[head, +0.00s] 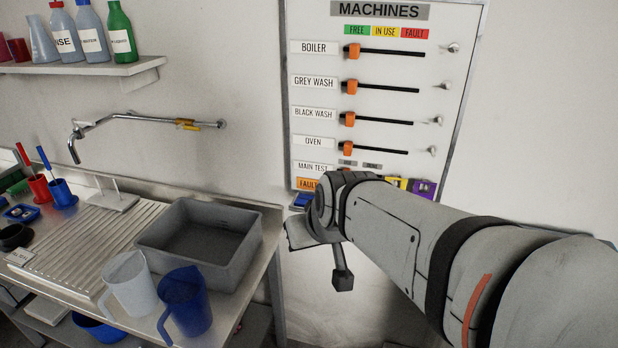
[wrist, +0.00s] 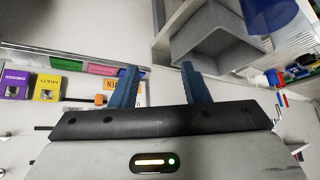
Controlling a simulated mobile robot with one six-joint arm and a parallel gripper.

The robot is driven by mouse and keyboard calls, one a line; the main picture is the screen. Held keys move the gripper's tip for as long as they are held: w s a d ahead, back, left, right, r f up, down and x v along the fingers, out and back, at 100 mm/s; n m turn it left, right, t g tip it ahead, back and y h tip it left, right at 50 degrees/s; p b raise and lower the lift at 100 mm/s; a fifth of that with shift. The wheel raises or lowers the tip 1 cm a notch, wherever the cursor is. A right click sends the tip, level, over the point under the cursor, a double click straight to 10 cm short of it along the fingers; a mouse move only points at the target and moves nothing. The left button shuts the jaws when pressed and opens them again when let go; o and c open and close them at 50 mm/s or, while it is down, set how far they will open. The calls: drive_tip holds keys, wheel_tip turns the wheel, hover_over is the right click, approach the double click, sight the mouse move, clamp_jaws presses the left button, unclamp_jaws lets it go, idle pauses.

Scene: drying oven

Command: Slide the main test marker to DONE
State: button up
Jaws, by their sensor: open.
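The machines board (head: 380,75) hangs on the wall in the head view. Its bottom row is labelled MAIN TEST (head: 312,167), with two small grey labels above the track, too small to read surely. My wrist covers most of that row's marker and track in the head view. In the wrist view an orange marker (wrist: 99,99) on a black track shows left of my fingers; I cannot tell surely which row it is. My gripper (wrist: 160,84) is open, its two blue fingers apart with nothing between them.
Several orange markers sit at the left of the upper tracks, such as the oven marker (head: 348,148). Yellow and purple tags (head: 423,188) hang low on the board. A grey sink (head: 155,235), a clear jug (head: 130,290) and a blue jug (head: 186,303) stand left.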

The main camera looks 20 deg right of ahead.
drive_tip(key=w+d+f+m+t+h+b, duration=0.1)
drive_tip(key=w+d+f+t+b, duration=0.1)
drive_tip(key=w+f+t+b, duration=0.4)
drive_tip(key=w+d+f+t+h+b, duration=0.1)
drive_tip(key=w+d+t+b, duration=0.15)
drive_tip(key=w+b, duration=0.7)
drive_tip(key=w+d+m+t+h+b, duration=0.1)
drive_tip(key=w+d+m+h+b, duration=0.1)
drive_tip(key=w+d+h+b, duration=0.1)
drive_tip(key=w+d+m+t+h+b, duration=0.1)
drive_tip(key=w+d+m+h+b, duration=0.1)
drive_tip(key=w+d+h+b, duration=0.2)
drive_tip(key=w+d+f+m+t+h+b, duration=0.1)
drive_tip(key=w+d+h+b, duration=0.3)
drive_tip(key=d, duration=0.3)
drive_tip(key=shift+w+d+m+b, duration=0.3)
drive_tip(key=shift+w+m+b, duration=0.1)
drive_tip(key=shift+b, duration=0.35)
drive_tip(key=shift+c, duration=0.3)
clamp_jaws()
